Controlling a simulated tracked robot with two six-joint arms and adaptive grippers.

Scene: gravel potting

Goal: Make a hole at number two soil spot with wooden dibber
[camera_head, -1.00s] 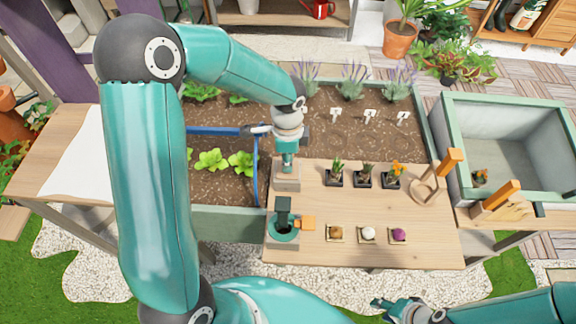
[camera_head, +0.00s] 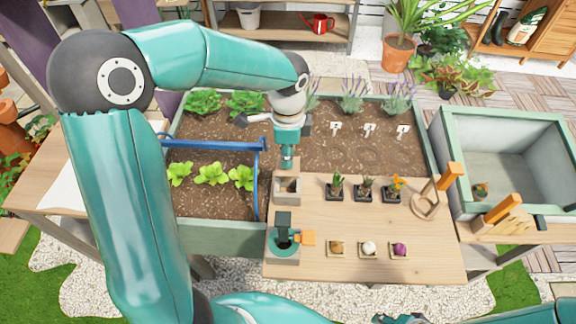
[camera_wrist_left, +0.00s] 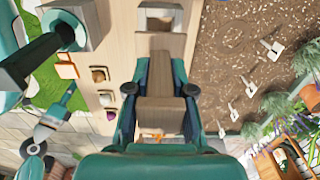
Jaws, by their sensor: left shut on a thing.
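My left gripper (camera_head: 287,163) is shut on a wooden piece that looks like the dibber (camera_wrist_left: 160,115), between its fingers in the left wrist view. In the head view the dibber is mostly hidden by the gripper. The gripper is above a wooden block holder (camera_head: 287,198) with a dark opening. The middle white marker (camera_head: 370,130) stands in the right-hand soil bed, with a shallow round soil spot (camera_head: 371,155) in front of it; its number is too small to read surely. My right gripper (camera_head: 398,319) is partly cut off at the bottom edge; its fingers are unclear.
Two similar markers (camera_head: 336,128) (camera_head: 403,131) flank the middle one. Lavender (camera_head: 352,96) grows behind them. A blue rail (camera_head: 205,145) lies left of the gripper. Potted plants (camera_head: 364,190) and small trays of bulbs (camera_head: 368,250) stand on the table. A wooden stand (camera_head: 430,202) is at right.

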